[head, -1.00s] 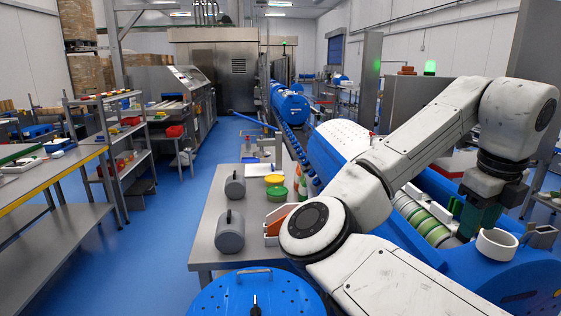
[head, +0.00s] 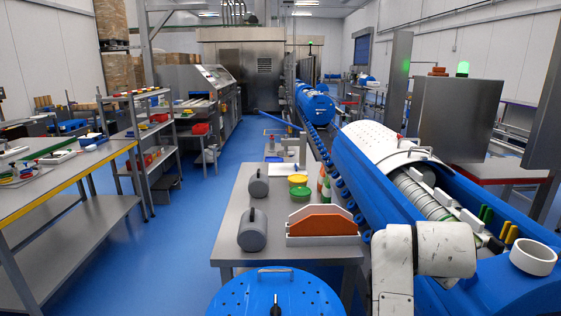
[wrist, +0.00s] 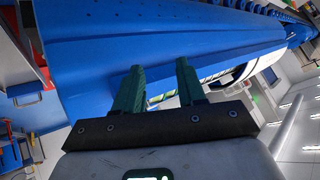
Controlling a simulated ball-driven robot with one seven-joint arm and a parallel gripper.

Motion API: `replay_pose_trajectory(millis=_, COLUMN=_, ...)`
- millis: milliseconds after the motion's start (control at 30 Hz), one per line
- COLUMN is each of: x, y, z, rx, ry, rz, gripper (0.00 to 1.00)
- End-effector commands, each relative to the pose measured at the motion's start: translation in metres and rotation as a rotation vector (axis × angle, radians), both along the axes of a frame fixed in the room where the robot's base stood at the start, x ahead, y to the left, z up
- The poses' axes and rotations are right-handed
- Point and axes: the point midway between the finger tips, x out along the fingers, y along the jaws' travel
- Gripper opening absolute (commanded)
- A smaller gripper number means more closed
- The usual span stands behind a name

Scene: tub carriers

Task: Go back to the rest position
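My gripper (wrist: 160,76) shows in the wrist view with its two green fingers apart and nothing between them. It is out of sight in the head view, where only a white part of my arm shows at the lower right. In the wrist view, the long blue machine body (wrist: 95,65) lies beyond the fingers. In the head view, this blue machine (head: 400,205) runs along the right, with a white ring (head: 533,262) on its near right part.
A grey table (head: 232,215) stands left of the machine. It bears two grey cylinders (head: 258,183), a green tub (head: 299,193) and an orange piece (head: 322,224) in a white holder. A workbench (head: 95,160) stands at the left. Blue floor (head: 180,235) between them is clear.

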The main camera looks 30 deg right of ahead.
Motion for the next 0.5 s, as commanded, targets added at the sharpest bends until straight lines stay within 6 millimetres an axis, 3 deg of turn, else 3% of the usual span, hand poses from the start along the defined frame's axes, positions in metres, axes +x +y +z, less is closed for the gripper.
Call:
replay_pose_trajectory(millis=267, x=0.013, y=0.097, z=-0.097, rx=-0.086, ry=0.295, rz=0.666, gripper=0.40)
replay_pose_trajectory(millis=367, x=0.004, y=0.141, z=-0.133, rx=-0.092, ry=0.373, rz=0.911, gripper=0.40)
replay_pose_trajectory(millis=500, x=-0.025, y=0.210, z=-0.182, rx=-0.075, ry=0.450, rz=1.254, gripper=0.40)
